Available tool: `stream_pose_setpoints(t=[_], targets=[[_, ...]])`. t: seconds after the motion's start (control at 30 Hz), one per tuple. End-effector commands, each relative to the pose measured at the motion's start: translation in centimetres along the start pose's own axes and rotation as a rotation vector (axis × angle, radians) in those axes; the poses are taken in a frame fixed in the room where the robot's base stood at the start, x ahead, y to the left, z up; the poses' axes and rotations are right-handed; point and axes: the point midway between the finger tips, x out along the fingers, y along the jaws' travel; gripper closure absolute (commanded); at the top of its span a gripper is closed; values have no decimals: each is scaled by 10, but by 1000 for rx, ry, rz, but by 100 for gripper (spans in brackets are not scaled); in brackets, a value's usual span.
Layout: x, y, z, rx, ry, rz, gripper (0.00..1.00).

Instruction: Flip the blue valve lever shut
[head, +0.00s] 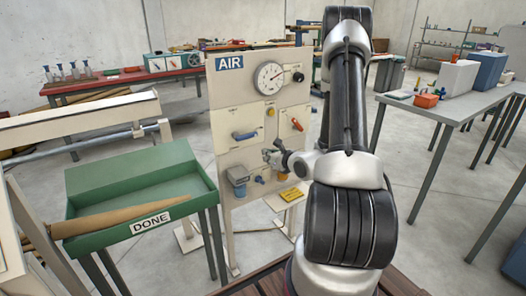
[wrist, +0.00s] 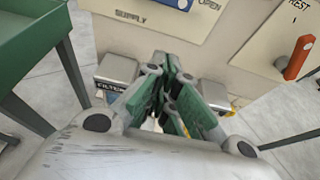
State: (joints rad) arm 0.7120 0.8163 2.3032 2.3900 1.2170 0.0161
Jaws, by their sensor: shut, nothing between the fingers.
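The blue valve lever (head: 244,135) is on the upright air panel (head: 222,112), lying nearly level, left of the middle. In the wrist view a small part of the blue lever (wrist: 183,3) shows at the top edge, between the printed words SUPPLY and OPEN; the rest is cut off. My gripper (head: 269,154) is in front of the panel, below and right of the lever and apart from it. In the wrist view its fingers (wrist: 173,62) are together and empty, pointing toward the panel below the SUPPLY plate (wrist: 135,22).
A red lever (head: 297,124) is right on the panel, with a round gauge (head: 269,78) above. The filter (head: 237,177) sits close below left of my gripper. A green DONE tray (head: 130,185) stands left; a grey table (head: 455,103) stands right.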

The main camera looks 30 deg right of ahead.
Motion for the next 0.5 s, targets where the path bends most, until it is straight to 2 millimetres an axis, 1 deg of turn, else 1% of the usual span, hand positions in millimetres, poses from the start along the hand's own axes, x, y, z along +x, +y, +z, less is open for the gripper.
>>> stream_pose_setpoints(t=[0.4,0.43,0.5], targets=[[85,1,0,-2,-2,3,100],[91,1,0,-2,-1,3,100],[86,0,14,-2,-5,-1,100]])
